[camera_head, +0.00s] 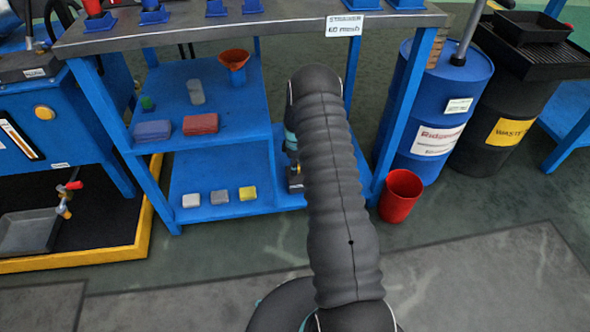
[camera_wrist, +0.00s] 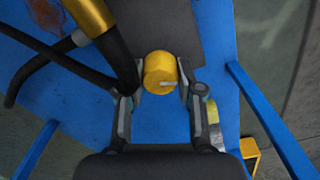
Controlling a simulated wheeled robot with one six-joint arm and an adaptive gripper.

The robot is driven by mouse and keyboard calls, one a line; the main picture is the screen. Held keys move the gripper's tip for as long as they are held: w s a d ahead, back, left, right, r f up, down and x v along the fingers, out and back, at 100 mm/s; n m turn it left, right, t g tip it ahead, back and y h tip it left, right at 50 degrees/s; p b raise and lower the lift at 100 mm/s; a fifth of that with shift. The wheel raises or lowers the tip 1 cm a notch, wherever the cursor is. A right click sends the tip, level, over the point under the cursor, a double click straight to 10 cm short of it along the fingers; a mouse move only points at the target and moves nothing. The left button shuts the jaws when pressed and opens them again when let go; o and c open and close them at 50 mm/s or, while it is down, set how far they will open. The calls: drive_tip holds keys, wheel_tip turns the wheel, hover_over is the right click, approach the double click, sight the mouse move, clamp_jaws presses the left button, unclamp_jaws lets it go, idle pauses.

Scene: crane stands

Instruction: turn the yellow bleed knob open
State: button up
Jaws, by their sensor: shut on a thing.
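The yellow bleed knob (camera_wrist: 159,68) is a short round cap with a small pale mark on its face, seen in the wrist view over a dark plate. My gripper (camera_wrist: 161,82) has one finger on each side of the knob and is shut on it. How far the knob is turned cannot be told. In the head view my arm covers most of the gripper; only a bit of it shows beside the arm, by the lower shelf.
A black hose with a yellow collar (camera_wrist: 92,15) runs close to the left finger. Sponge-like blocks (camera_head: 219,196) lie on the blue lower shelf (camera_head: 240,208). A red bucket (camera_head: 401,196) and a blue drum (camera_head: 440,115) stand right. The front floor is clear.

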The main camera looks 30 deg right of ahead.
drive_tip(key=m+b, duration=0.3)
drive_tip(key=m, duration=0.3)
drive_tip(key=shift+w+m, duration=0.1)
drive_tip(key=shift+m, duration=0.2)
drive_tip(key=m+b, duration=0.1)
drive_tip(key=m, duration=0.5)
drive_tip(key=shift+b, duration=0.35)
drive_tip(key=m+b, duration=0.1)
drive_tip(key=m, duration=0.5)
drive_tip(key=shift+m, duration=0.3)
drive_tip(key=m, duration=0.6)
drive_tip(key=shift+b, duration=0.4)
drive_tip(key=shift+r, duration=0.1)
drive_tip(key=o, duration=1.2)
drive_tip(key=shift+a, duration=0.1)
drive_tip(key=shift+c, duration=0.2)
